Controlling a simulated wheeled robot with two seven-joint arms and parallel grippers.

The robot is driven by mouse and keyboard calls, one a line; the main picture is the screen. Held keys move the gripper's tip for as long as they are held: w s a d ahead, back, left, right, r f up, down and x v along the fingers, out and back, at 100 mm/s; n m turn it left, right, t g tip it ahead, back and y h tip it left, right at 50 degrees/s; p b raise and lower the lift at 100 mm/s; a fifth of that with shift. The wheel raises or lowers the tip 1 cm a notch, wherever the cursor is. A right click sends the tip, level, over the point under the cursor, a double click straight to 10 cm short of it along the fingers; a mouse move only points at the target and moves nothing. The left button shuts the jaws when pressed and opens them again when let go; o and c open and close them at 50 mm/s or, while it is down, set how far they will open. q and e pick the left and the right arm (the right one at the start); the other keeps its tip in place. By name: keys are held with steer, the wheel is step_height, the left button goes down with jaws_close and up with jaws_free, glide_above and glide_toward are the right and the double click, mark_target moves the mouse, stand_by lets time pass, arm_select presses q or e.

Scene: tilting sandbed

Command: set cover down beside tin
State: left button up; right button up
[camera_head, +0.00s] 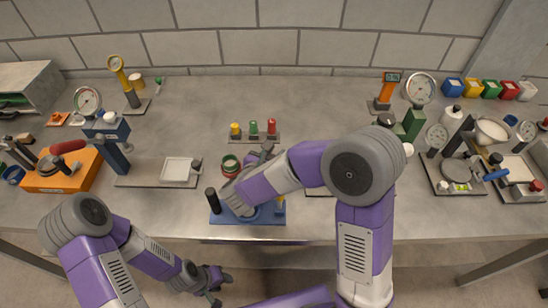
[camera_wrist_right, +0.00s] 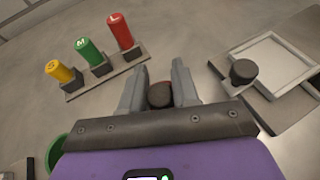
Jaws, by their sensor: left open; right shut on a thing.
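My right gripper (camera_head: 266,153) reaches over the table just in front of the coloured plugs. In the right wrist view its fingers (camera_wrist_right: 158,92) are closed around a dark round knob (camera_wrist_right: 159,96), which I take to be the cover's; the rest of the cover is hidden. A round green-rimmed tin (camera_head: 231,165) with some red at its side stands just left of this gripper. Its green edge also shows at the lower left of the right wrist view (camera_wrist_right: 55,152). My left gripper (camera_head: 210,284) is open and empty, low in front of the table edge.
A rack with yellow, green and red plugs (camera_head: 255,138) stands behind the right gripper. A blue board (camera_head: 248,218) with a black post lies in front, partly under my arm. A plate with a white square (camera_head: 178,171) lies left. Gauges and tools crowd both sides.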

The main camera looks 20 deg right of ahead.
steer(key=shift+f, duration=0.4)
steer(key=shift+f, duration=0.2)
steer(key=o, duration=1)
steer(key=shift+o, duration=0.2)
steer(key=shift+r, duration=0.15)
steer(key=shift+s+a+r, duration=0.1)
steer(key=shift+a+r, duration=0.05)
steer(key=shift+r, duration=0.05)
steer(key=p+v, duration=0.1)
steer(key=v, duration=1)
steer(key=shift+s+p, duration=0.25)
steer(key=shift+p, duration=0.15)
